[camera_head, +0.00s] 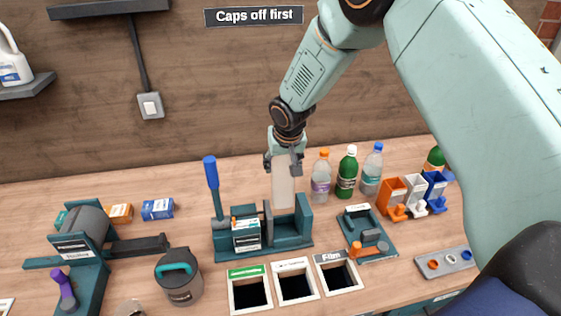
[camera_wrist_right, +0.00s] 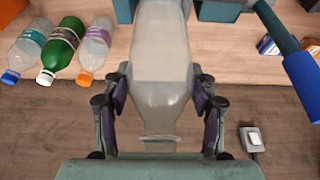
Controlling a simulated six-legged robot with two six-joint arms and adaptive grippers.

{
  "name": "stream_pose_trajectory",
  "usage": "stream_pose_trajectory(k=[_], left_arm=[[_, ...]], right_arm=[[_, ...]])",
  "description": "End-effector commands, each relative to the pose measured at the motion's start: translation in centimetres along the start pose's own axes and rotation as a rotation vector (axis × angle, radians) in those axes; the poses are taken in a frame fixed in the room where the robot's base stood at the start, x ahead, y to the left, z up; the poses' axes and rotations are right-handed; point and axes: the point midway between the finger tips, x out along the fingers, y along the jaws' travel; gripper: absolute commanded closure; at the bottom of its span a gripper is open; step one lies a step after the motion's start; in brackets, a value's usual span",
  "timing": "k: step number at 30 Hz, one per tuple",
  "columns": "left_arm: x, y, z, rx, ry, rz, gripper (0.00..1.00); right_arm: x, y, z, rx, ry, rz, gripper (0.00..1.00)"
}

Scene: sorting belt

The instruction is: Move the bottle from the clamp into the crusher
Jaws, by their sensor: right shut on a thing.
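My right gripper (camera_head: 284,160) is shut on a clear, capless bottle (camera_head: 283,185) near its neck. The bottle stands about upright below the gripper. The right wrist view shows its shoulder and neck (camera_wrist_right: 155,95) between the two fingers. The teal press with a tall blue lever, apparently the crusher (camera_head: 305,218), is directly below; the bottle's lower end is at its bay, between the block and the end wall. I cannot tell whether it touches the floor of the bay. A teal fixture with an orange handle, apparently the clamp (camera_head: 375,240), is to the right and holds no bottle.
Capped bottles (camera_head: 347,172) stand behind and right. Framed openings (camera_head: 294,267) lie in front of the press. A grey canister (camera_head: 180,278) and a roller fixture (camera_head: 85,250) are at left. The blue lever (camera_head: 211,173) rises left of the bottle.

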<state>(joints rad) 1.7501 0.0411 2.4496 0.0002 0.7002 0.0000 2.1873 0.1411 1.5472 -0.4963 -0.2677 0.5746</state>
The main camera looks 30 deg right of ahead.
Motion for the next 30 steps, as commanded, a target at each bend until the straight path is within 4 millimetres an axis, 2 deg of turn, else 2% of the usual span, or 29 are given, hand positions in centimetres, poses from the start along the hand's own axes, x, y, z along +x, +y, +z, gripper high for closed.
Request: stream_pose_trajectory(k=[30], left_arm=[[6.9, 0.0, 0.0, 0.002, -0.001, 0.0, 0.6]], right_arm=[[9.9, -0.1, 4.1, 0.001, -0.003, 0.0, 0.61]])
